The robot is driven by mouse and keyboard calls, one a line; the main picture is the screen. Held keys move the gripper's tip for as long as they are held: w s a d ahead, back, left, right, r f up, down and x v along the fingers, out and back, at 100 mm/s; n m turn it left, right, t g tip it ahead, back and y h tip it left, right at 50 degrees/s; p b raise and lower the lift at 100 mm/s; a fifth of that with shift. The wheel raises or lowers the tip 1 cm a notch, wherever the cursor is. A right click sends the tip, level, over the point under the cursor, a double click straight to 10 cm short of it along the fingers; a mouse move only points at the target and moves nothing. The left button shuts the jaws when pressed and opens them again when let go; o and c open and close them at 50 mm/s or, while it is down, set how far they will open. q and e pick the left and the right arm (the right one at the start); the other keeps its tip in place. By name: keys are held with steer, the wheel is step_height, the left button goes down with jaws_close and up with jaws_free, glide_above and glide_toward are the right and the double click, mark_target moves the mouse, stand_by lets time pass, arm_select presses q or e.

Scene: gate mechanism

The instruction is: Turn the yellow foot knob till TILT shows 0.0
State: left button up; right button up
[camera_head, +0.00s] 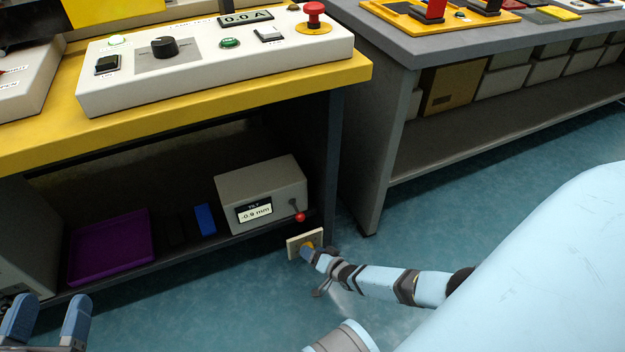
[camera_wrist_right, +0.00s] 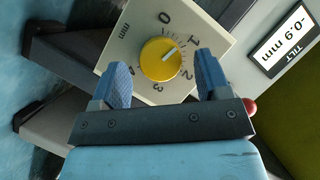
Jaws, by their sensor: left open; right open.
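The yellow foot knob (camera_wrist_right: 161,59) sits on a cream dial plate (camera_wrist_right: 205,42) with printed numbers and "mm". Its white pointer line points between the 1 and the 2. My right gripper (camera_wrist_right: 166,80) is open, with one finger on each side of the knob; I cannot tell whether they touch it. In the head view the right gripper (camera_head: 309,250) is at the plate and hides most of the knob. The TILT display (camera_head: 254,210) reads -0.9 mm, and it also shows upside down in the right wrist view (camera_wrist_right: 287,38). My left gripper (camera_head: 45,318) is open and empty at the lower left.
The grey TILT box (camera_head: 262,183) stands on the lower shelf, with a red-tipped lever (camera_head: 299,215) at its side. A purple tray (camera_head: 110,247) and a blue block (camera_head: 205,219) lie to its left. A control panel (camera_head: 215,70) is on the yellow bench above. The blue floor is open at right.

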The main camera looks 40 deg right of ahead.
steer(key=shift+w, duration=0.2)
steer(key=c, duration=0.9)
steer(key=shift+f+m+t+y, duration=0.15)
steer(key=shift+m+t+y, duration=0.45)
steer(key=shift+m, duration=0.6)
steer(key=shift+f+m+t+y, duration=0.15)
steer(key=shift+m+t+y, duration=0.25)
steer(key=shift+m+t, duration=0.55)
steer(key=shift+m, duration=0.65)
